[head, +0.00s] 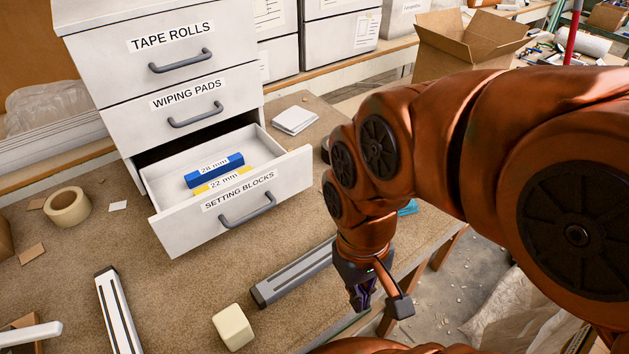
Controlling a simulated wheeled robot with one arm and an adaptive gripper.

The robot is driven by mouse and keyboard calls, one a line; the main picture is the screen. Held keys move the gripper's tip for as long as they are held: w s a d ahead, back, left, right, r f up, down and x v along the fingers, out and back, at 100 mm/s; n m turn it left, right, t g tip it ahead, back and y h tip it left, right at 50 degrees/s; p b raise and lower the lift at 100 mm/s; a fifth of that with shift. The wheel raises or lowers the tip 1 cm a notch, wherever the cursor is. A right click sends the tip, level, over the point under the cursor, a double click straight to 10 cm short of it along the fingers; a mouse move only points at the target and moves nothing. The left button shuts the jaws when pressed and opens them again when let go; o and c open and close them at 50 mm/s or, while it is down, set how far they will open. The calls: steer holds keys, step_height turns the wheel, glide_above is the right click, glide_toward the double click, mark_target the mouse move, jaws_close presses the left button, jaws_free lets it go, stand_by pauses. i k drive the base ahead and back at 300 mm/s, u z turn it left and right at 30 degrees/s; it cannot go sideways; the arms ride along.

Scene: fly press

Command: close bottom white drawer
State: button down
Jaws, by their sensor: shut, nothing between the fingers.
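The bottom white drawer (180,229), labelled SETTING BLOCKS, is pulled well out of the white cabinet (88,40). It has a grey bar handle (248,212) on its front. A blue block (214,170) marked 28 mm and a yellow block (222,183) marked 22 mm lie inside. The two drawers above, WIPING PADS (230,93) and TAPE ROLLS (110,58), look shut. My gripper (361,299) is shut and empty, pointing down, to the right of and in front of the drawer, apart from it.
A grey slotted bar (292,272) lies between the drawer and my gripper. A white slotted bar (118,310), a cream block (233,327) and a tape roll (68,207) lie on the brown worktop (185,300). White sheets (295,120) lie behind the drawer. An open carton (452,50) stands behind.

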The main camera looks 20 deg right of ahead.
mark_target(183, 221)
steer(key=k, duration=1.55)
steer(key=u, duration=0.65)
steer(key=i, duration=0.95)
steer(key=z, duration=0.05)
